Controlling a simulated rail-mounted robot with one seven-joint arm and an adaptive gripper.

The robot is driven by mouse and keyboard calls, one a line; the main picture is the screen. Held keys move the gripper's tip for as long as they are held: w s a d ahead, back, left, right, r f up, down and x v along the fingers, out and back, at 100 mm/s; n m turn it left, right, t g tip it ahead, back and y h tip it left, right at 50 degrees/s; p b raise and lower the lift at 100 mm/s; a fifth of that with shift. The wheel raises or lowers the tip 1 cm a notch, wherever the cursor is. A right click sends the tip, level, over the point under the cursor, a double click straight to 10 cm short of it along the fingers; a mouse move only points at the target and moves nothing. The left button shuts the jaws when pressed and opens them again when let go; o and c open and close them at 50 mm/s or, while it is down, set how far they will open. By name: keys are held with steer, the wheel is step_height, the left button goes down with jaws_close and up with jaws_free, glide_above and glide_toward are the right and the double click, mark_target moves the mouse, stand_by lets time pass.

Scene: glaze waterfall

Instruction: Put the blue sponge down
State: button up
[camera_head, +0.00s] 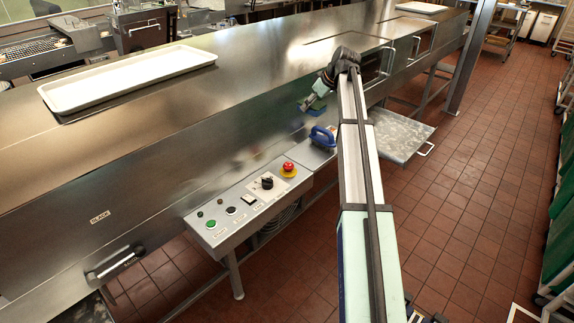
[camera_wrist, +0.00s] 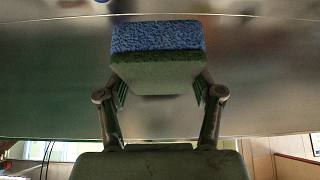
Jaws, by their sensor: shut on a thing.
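The blue sponge (camera_wrist: 158,38) shows large in the wrist view, with a blue rough layer and a dark green layer. My gripper (camera_wrist: 160,88) is shut on it, one finger against each side. In the head view my gripper (camera_head: 304,104) is at the end of my arm, close to the steel side of the long machine. The sponge is too small there to make out clearly. Its contact with any surface cannot be told.
A white tray (camera_head: 130,78) lies on the steel machine top (camera_head: 240,62). A lower metal shelf (camera_head: 402,136) is right of my arm.

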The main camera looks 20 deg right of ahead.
mark_target(303, 155)
steer(key=shift+s+a+f, duration=0.15)
steer(key=shift+s+a, duration=0.1)
steer(key=shift+a, duration=0.3)
steer(key=shift+s+a+f, duration=0.15)
steer(key=shift+a+f, duration=0.1)
steer(key=shift+m, duration=0.3)
steer(key=f+p, duration=0.1)
steer(key=f, duration=0.5)
steer(key=f+p, duration=0.1)
steer(key=f, duration=0.6)
steer(key=f+p, duration=0.1)
steer(key=f, duration=0.5)
steer(key=shift+d+f, duration=0.25)
steer(key=shift+f, duration=0.1)
steer(key=shift+f, duration=0.15)
steer(key=o, duration=1)
